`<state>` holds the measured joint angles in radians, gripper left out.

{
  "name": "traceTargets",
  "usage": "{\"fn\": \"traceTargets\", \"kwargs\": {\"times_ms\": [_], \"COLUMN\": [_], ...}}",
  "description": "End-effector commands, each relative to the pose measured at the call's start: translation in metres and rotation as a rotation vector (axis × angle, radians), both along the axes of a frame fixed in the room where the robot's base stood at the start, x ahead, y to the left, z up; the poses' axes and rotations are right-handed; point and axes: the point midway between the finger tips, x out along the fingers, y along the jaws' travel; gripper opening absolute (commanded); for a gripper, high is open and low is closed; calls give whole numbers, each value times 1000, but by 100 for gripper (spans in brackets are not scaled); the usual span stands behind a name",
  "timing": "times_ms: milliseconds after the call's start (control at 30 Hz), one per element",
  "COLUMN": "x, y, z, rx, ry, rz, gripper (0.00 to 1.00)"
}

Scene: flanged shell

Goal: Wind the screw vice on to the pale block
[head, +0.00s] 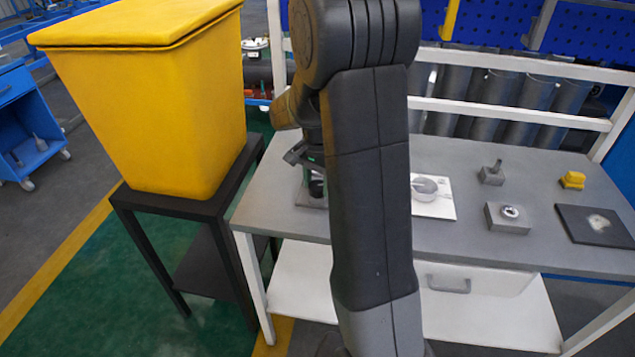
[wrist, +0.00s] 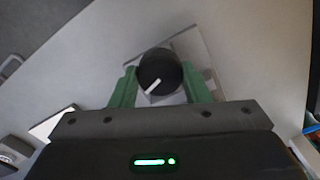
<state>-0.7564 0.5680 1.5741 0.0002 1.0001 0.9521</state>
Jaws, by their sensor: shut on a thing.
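A round black knob (wrist: 160,72) with a white pointer mark shows in the wrist view. It sits above a grey base (wrist: 196,48), which I take to be the screw vice. The white mark points down and left. My gripper (wrist: 159,84) has its two green fingers on either side of the knob and is shut on it. In the head view my gripper (head: 306,158) is at the left end of the table, over the vice (head: 312,198), mostly behind my arm. The pale block and the gap to the vice's jaw cannot be made out.
On the grey table (head: 465,250), right of my arm, are a white plate (head: 445,209) with a round dish, a grey pegged piece (head: 492,175), a grey block with a ring (head: 505,222), a yellow piece (head: 572,180) and a dark plate (head: 590,236). A yellow bin (head: 150,100) stands left.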

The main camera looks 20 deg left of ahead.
Motion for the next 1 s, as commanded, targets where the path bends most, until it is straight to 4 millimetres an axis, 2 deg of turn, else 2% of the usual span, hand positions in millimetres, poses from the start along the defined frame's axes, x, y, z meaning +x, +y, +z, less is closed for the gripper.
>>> {"fn": "traceTargets", "kwargs": {"times_ms": [533, 567, 667, 1000], "x": [1, 1, 1, 1], "y": [1, 1, 1, 0], "z": [2, 2, 1, 3], "rx": [2, 2, 2, 2], "ry": [-5, -5, -4, -2], "rz": [-26, -26, -26, -26], "gripper": [19, 44, 64, 64]}}
